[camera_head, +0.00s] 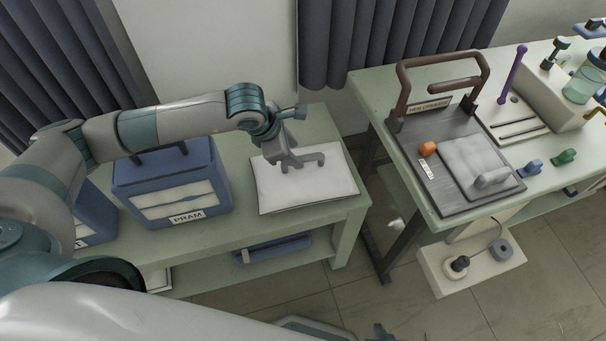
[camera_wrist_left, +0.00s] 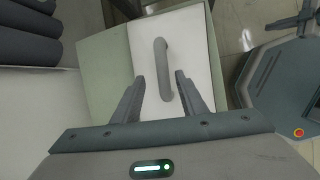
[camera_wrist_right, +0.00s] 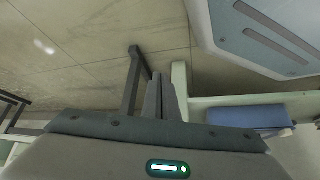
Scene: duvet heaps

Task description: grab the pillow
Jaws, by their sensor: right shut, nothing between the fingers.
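The pillow (camera_head: 318,190) is a flat white rectangle lying on the low green table, with a grey loop handle (camera_wrist_left: 163,70) standing on top of it. It fills the upper middle of the left wrist view (camera_wrist_left: 195,40). My left gripper (camera_head: 284,161) is above the pillow, close to the handle. In the left wrist view its fingers (camera_wrist_left: 157,92) are spread, with the handle ahead of and between them; I cannot tell whether they touch it. My right gripper (camera_wrist_right: 160,88) is shut and empty, low over the floor beside the green table's edge.
A blue bin (camera_head: 170,180) labelled PRAM stands left of the pillow, with another blue bin (camera_head: 92,215) beyond it. A second green table (camera_head: 362,92) at the right holds a dark press (camera_head: 440,150). Floor (camera_head: 345,290) shows in front.

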